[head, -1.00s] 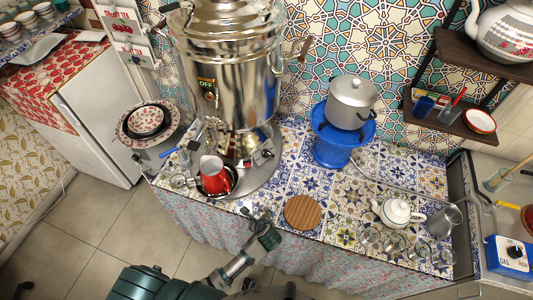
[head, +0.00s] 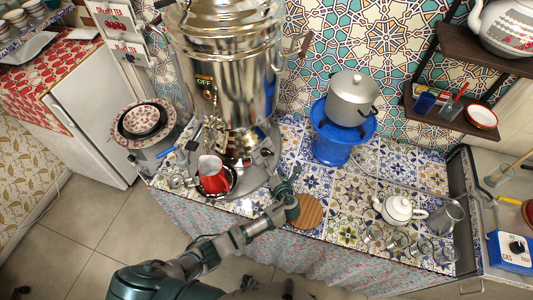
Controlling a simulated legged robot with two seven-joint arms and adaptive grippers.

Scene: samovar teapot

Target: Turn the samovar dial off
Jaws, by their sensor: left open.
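The samovar (head: 232,95) is a tall shiny metal urn at the back left of the tiled counter. A dark sign (head: 205,88) on its body reads OFF. Its dial sits low on the right of its front, by my left gripper, and I cannot make out its setting. My left gripper (head: 279,174) is open at the right edge of the samovar's base, close to the dial. I cannot tell whether it touches the dial. My right gripper is not in view.
A round wooden board (head: 309,211) lies just right of my left gripper. A blue stand (head: 334,146) holds a grey pot (head: 352,98). A white teapot (head: 397,210) and several glasses stand at the right. Patterned plates (head: 145,122) are stacked at left.

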